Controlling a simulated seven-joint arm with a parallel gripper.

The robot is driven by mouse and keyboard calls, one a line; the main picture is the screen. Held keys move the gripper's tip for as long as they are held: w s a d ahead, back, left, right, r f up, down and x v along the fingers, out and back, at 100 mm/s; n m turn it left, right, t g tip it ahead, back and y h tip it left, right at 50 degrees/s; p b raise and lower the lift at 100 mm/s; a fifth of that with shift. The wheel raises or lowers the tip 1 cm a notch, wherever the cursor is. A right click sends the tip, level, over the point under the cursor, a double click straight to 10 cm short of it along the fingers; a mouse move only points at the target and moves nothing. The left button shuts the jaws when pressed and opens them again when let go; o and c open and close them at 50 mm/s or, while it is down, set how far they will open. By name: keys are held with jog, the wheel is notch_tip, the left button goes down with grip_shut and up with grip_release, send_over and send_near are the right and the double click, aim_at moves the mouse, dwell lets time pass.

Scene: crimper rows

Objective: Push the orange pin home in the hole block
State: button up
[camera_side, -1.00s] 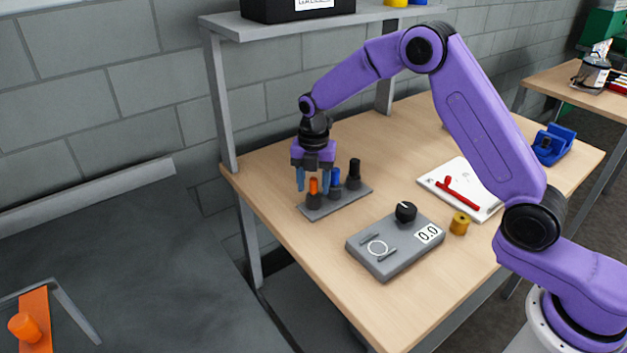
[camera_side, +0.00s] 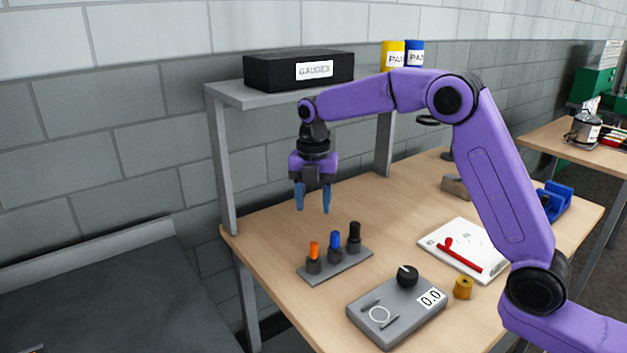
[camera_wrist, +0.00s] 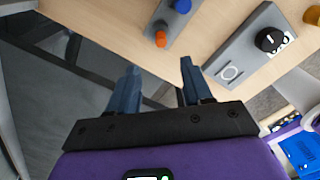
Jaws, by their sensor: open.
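The orange pin (camera_side: 314,249) stands upright in the left position of the grey hole block (camera_side: 340,267), in a dark collar. A blue pin (camera_side: 335,240) and a black pin (camera_side: 354,231) stand in the same row to its right. In the wrist view the orange pin (camera_wrist: 160,39) and the blue pin (camera_wrist: 183,6) show near the top, and the black pin is out of frame. My gripper (camera_side: 313,212) is open and empty, in the air above the block. Its blue fingers also show in the wrist view (camera_wrist: 158,72). How deep the orange pin sits is hard to tell.
A grey gauge box (camera_side: 395,312) with a black knob and 0.0 display sits in front of the block. A brass cylinder (camera_side: 463,288) and a clipboard (camera_side: 463,250) with a red tool lie to the right. A shelf (camera_side: 225,96) with a black GAUGES box (camera_side: 290,80) stands behind.

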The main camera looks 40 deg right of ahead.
jog(key=shift+r, duration=2.45)
jog(key=s+a+f+m, duration=0.15)
jog(key=s+m, duration=0.55)
jog(key=s, duration=1.2)
jog(key=s+d+f+m, duration=0.2)
jog(key=s+d+m, duration=0.1)
jog(key=s, duration=0.7)
jog(key=s+d+f+m, duration=0.3)
jog(key=s+d+m, duration=0.1)
jog(key=s, duration=0.6)
jog(key=shift+s+d, duration=0.25)
jog(key=shift+d, duration=0.4)
